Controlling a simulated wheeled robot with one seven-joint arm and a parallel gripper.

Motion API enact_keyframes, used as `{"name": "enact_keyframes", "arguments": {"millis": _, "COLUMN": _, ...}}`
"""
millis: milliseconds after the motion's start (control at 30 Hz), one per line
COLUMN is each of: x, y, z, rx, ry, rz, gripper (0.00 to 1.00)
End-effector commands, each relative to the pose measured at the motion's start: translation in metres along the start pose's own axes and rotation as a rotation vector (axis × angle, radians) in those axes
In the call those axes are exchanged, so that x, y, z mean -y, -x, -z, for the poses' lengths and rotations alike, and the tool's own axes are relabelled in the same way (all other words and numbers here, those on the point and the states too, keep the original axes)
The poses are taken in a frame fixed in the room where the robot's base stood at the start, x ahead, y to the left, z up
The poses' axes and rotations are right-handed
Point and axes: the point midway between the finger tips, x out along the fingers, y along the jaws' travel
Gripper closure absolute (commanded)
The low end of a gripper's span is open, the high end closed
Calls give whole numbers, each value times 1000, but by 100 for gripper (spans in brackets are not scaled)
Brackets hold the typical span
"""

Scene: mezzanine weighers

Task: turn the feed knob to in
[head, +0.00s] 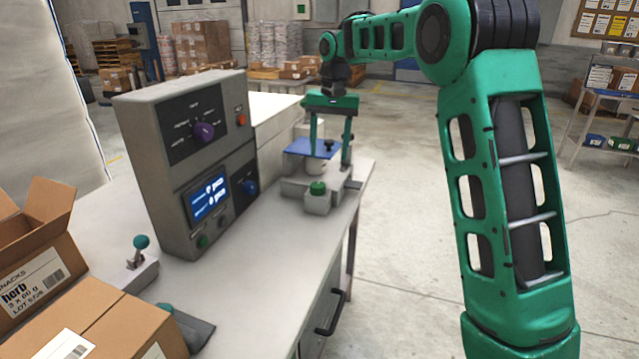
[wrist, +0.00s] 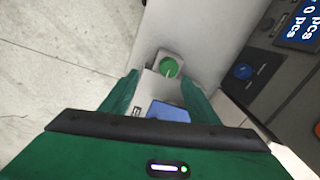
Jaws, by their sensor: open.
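Several knobs show, and I cannot read which one is labelled feed. A green knob (head: 318,187) sits on a small grey box at the front of the weigher on the bench. In the wrist view the green knob (wrist: 168,67) has a pale pointer line and appears between and just beyond my fingertips. My gripper (head: 330,155) is open and empty, pointing down above the weigher; its two green fingers also show in the wrist view (wrist: 160,80). A purple knob (head: 204,131) with labels around it is on the grey control panel (head: 150,140). A blue knob (head: 250,188) is beside the display.
A blue plate (head: 308,148) lies under my gripper. The bench (head: 285,245) is clear in front of the weigher; floor is open at right.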

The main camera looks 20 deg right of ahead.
Motion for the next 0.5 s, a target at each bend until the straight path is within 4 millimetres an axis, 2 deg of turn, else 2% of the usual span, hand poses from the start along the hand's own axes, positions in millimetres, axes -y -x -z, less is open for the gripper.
{"name": "enact_keyframes", "arguments": {"millis": 33, "x": 10, "y": -3, "z": 6, "rx": 0, "ry": 7, "rz": 0, "gripper": 45}}
{"name": "enact_keyframes", "arguments": {"millis": 167, "x": 22, "y": -8, "z": 11, "rx": 2, "ry": 15, "rz": 0, "gripper": 45}}
{"name": "enact_keyframes", "arguments": {"millis": 333, "x": 24, "y": -22, "z": 12, "rx": 4, "ry": 15, "rz": -2, "gripper": 45}}
{"name": "enact_keyframes", "arguments": {"millis": 500, "x": 23, "y": -50, "z": 12, "rx": 5, "ry": 15, "rz": -3, "gripper": 45}}
